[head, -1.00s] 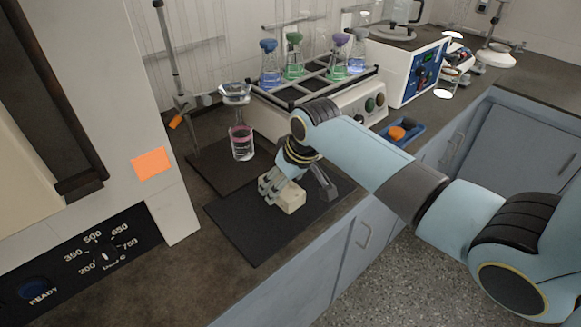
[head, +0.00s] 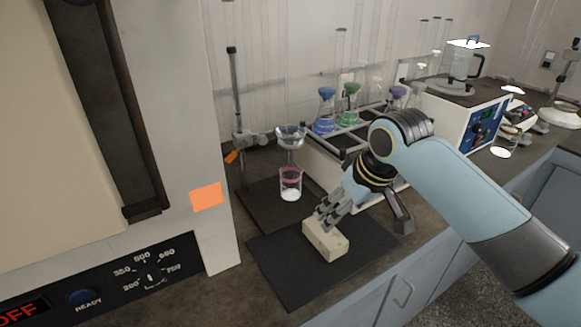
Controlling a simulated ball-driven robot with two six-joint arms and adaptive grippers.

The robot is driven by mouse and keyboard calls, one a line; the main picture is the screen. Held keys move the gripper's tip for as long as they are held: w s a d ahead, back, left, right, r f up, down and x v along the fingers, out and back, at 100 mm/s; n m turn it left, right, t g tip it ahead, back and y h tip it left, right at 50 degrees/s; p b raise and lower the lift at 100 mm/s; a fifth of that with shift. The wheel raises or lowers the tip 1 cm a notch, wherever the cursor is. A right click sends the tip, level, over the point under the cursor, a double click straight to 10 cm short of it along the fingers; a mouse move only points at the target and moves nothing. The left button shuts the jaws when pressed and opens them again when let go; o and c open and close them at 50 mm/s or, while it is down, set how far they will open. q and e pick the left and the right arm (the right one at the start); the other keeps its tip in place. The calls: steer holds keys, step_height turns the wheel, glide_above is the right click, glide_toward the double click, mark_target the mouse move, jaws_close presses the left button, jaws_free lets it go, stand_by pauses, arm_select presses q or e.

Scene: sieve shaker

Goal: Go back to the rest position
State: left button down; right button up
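My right gripper (head: 362,218) is above the black mat (head: 284,281) on the counter. One finger is beside a pale beige block (head: 325,241) that lies on the mat, and the other finger stands off to the right. The fingers are spread apart. I cannot tell whether the near finger touches the block. My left gripper is not in view.
A furnace with an orange note (head: 207,196) fills the left. Behind the mat stand a beaker (head: 290,185) under a funnel (head: 290,137) and a shaker with several coloured flasks (head: 326,112). The counter's front edge runs below right.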

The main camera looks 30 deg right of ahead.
steer(key=s+a+r+h, duration=0.1)
steer(key=s+a+r, duration=0.1)
steer(key=s, duration=0.9)
steer(key=s+a+r, duration=0.2)
steer(key=s, duration=0.8)
steer(key=s+d+f+g+b, duration=0.15)
steer(key=f+b, duration=0.25)
steer(key=f, duration=1.3)
steer(key=s+d+f+g+b, duration=0.1)
steer(key=s+f+b, duration=0.15)
steer(key=f, duration=1.55)
steer(key=s+d+f+g+b, duration=0.1)
steer(key=s+f+b, duration=0.4)
steer(key=s+f, duration=1.2)
step_height(320, 180, down, 3)
steer(key=shift+s+r+m+b, duration=0.2)
steer(key=shift+m+b, duration=0.1)
steer(key=shift+b, duration=0.1)
steer(key=shift+d, duration=0.1)
